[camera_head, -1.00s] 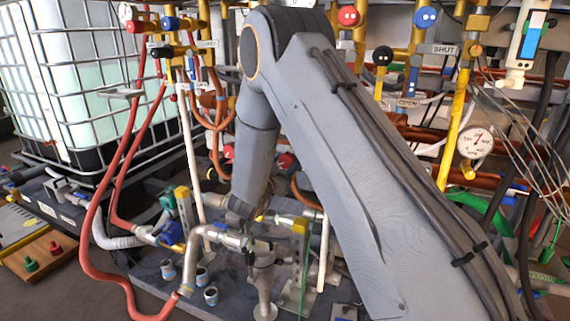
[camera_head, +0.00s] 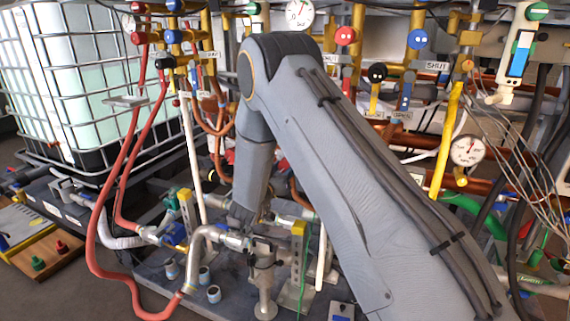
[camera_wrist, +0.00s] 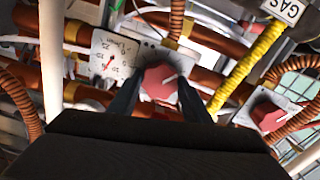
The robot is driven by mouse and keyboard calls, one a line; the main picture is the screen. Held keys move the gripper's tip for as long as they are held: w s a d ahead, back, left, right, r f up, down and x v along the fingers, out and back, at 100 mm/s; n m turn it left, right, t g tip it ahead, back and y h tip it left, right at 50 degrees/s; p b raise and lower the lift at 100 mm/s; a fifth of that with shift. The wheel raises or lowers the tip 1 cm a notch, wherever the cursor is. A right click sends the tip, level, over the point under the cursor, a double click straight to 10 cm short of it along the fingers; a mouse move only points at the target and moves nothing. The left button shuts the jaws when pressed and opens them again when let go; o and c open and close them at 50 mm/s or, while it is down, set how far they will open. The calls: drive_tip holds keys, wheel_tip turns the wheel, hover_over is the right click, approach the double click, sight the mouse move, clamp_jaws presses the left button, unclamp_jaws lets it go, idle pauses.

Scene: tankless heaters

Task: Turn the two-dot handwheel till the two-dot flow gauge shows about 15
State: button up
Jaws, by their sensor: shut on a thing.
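In the wrist view, the two dark fingers of my gripper (camera_wrist: 160,92) are shut on a red handwheel (camera_wrist: 158,77), one on each side. A pale pointer mark shows at its right edge. I cannot make out dots on it. In the head view, my arm reaches down into the pipework, and my fingers, the handwheel and this gauge are hidden.
A second red handwheel (camera_wrist: 267,114) sits at right in the wrist view, near a yellow hose (camera_wrist: 244,72) and copper pipes. In the head view, a round gauge (camera_head: 466,151), hanging wires and a red hose (camera_head: 103,235) crowd around my arm. A caged tank (camera_head: 75,90) stands at left.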

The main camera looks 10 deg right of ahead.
drive_tip(key=shift+a+n+p, duration=0.1)
drive_tip(key=shift+n+p, duration=1.05)
drive_tip(key=shift+n, duration=0.95)
drive_tip(key=o, duration=1.1)
drive_tip(key=shift+c, duration=0.2)
drive_tip(key=v, duration=0.7)
drive_tip(key=shift+s+a, duration=0.2)
drive_tip(key=shift+s, duration=0.1)
